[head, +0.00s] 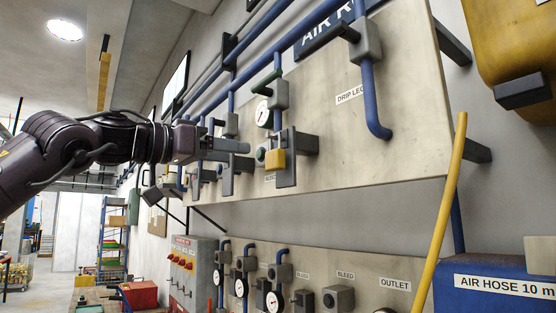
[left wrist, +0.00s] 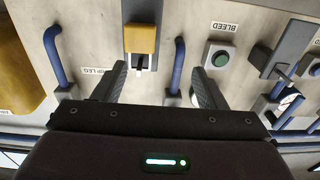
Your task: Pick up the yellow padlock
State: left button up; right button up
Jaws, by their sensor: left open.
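The yellow padlock (head: 275,160) hangs on a grey fitting on the upper wall panel. It also shows in the left wrist view (left wrist: 141,38), upside down there, with metal beside its body. My left gripper (head: 242,148) is open and empty, its arm coming in from the left. In the left wrist view its two dark fingers (left wrist: 158,75) are apart. The padlock appears beyond the fingertips, nearer the left finger, with nothing between the fingers touching it. My right gripper is not in view.
A green button (left wrist: 220,58) under a BLEED label sits beside the padlock. Blue pipes (head: 370,100), a round gauge (head: 263,113) and grey valve boxes crowd the panel. A yellow hose (head: 440,210) hangs at right. Bare panel (head: 400,90) lies right of the padlock.

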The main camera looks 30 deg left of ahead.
aim_at(284, 148)
pick_arm(q)
jog(key=shift+g, duration=0.3)
jog(key=w+d+p, duration=0.1)
jog(key=w+d, duration=0.1)
jog(key=w+d+r+p, duration=0.1)
jog(key=w+p, duration=0.1)
jog(key=w+d+p, duration=0.1)
jog(key=d+p, duration=0.1)
jog(key=shift+w+d+r, duration=0.3)
jog(key=shift+w+r, duration=0.05)
jog(key=shift+w, duration=0.05)
jog(key=shift+w+f, duration=0.15)
jog(key=shift+w, duration=0.1)
jog(key=c, duration=1.1)
jog(key=shift+c, duration=0.3)
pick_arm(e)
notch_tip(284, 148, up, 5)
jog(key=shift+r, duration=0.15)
